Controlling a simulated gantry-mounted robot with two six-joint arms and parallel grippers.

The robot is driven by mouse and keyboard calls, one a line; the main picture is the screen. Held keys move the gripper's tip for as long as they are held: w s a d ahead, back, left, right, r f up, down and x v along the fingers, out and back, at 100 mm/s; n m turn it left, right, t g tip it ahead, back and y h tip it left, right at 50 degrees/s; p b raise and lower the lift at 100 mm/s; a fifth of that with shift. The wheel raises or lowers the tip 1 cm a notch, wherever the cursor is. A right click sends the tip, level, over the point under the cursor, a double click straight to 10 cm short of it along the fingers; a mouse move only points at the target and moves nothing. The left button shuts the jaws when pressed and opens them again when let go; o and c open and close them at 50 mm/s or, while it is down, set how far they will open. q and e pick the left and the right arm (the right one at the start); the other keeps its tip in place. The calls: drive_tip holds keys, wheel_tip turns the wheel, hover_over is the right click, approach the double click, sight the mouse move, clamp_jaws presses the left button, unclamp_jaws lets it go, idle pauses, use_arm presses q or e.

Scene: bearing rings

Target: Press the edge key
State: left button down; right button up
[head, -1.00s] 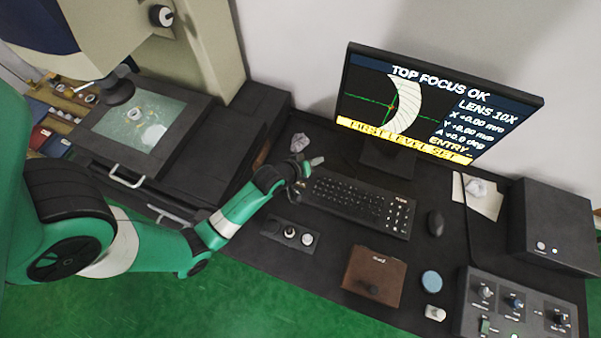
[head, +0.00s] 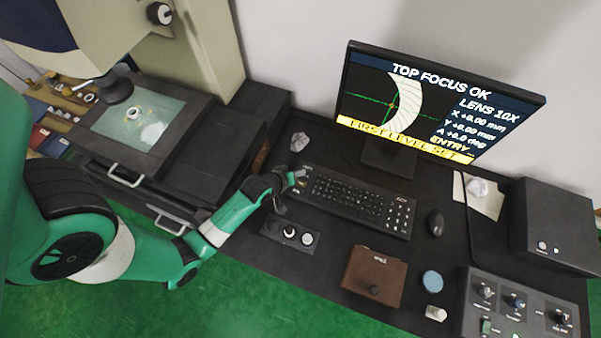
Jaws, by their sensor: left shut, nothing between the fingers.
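The black keyboard (head: 355,202) lies on the dark desk below the monitor. Its key labels are too small to read, so I cannot tell which key is the edge key. My left gripper (head: 299,176) is shut and empty at the keyboard's upper left end, with its fingertips over or at the leftmost keys. I cannot tell whether it touches a key. The gripper hides part of that end. The monitor (head: 440,105) shows "TOP FOCUS OK", "LENS 10X", and a yellow "FIRST LEVEL SET" bar. My right gripper is not in view.
A small button box (head: 290,232) sits just below my left gripper. A mouse (head: 435,222), brown box (head: 374,277), blue disc (head: 432,281) and knob panel (head: 515,305) stand to the right. The microscope stage (head: 110,167) is at left.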

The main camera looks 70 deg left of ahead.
use_arm(q)
wheel_tip(320, 180, down, 5)
drive_tip(key=b, duration=0.3)
drive_tip(key=shift+r+b, duration=0.1)
drive_tip(key=shift+b, duration=0.3)
drive_tip(key=shift+f+b, duration=0.55)
drive_tip(key=shift+f, duration=0.3)
idle(0.7)
drive_tip(key=shift+f, duration=0.4)
drive_tip(key=shift+f+b, duration=0.35)
drive_tip(key=shift+b, duration=0.05)
idle(0.4)
drive_tip(key=shift+r, duration=0.1)
drive_tip(key=shift+r+p, duration=0.65)
drive_tip(key=shift+p, duration=0.25)
drive_tip(key=shift+r, duration=0.1)
